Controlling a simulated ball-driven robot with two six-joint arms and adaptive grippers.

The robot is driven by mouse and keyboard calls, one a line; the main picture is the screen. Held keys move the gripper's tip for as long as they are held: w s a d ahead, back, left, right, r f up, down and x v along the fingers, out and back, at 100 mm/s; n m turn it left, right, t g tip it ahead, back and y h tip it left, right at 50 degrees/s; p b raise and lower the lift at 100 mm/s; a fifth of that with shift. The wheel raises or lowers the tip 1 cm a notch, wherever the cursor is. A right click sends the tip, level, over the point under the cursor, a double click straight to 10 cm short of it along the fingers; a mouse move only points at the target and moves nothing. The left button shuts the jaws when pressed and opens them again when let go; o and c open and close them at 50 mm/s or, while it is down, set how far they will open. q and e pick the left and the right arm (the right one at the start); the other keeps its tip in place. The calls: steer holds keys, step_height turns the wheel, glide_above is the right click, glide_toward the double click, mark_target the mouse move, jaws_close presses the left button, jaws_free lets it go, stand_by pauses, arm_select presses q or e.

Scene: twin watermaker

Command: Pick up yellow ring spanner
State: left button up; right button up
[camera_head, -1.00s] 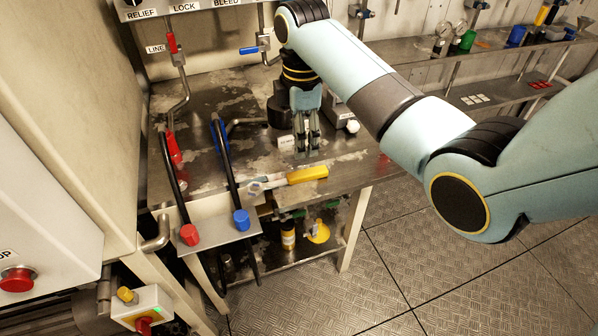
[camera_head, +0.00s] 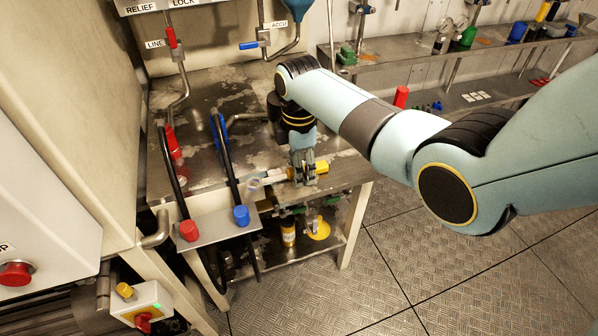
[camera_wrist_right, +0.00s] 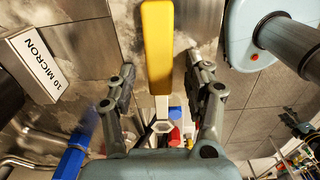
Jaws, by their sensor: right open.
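The yellow ring spanner (camera_head: 322,167) lies near the front edge of the metal bench. Its yellow handle is partly hidden behind my right gripper (camera_head: 309,181), and its grey shaft and ring end point left. In the right wrist view the yellow handle of the spanner (camera_wrist_right: 157,45) runs up the middle, with the ring end below it. There the right gripper (camera_wrist_right: 160,66) is open, with one finger on each side of the handle and visible gaps. I cannot tell whether the fingertips are level with the handle. My left gripper is not in view.
Two black hoses end at a red cap (camera_head: 188,230) and a blue cap (camera_head: 241,215) left of the spanner. A block labelled 10 MICRON (camera_wrist_right: 35,65) stands beside the gripper in the wrist view. The floor right of the bench (camera_head: 400,255) is clear.

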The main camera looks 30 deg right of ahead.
steer(key=shift+c, duration=0.3)
jaws_close()
steer(key=shift+r, duration=0.15)
steer(key=shift+r, duration=0.25)
steer(key=r, duration=0.2)
steer(key=s+r+p, duration=0.1)
steer(key=r, duration=0.1)
steer(key=s+r+p, duration=0.1)
steer(key=s+r, duration=0.5)
steer(key=s, duration=0.4)
steer(key=shift+s+d+r, duration=0.15)
steer(key=shift+s+d, duration=0.1)
steer(key=shift+s, duration=0.1)
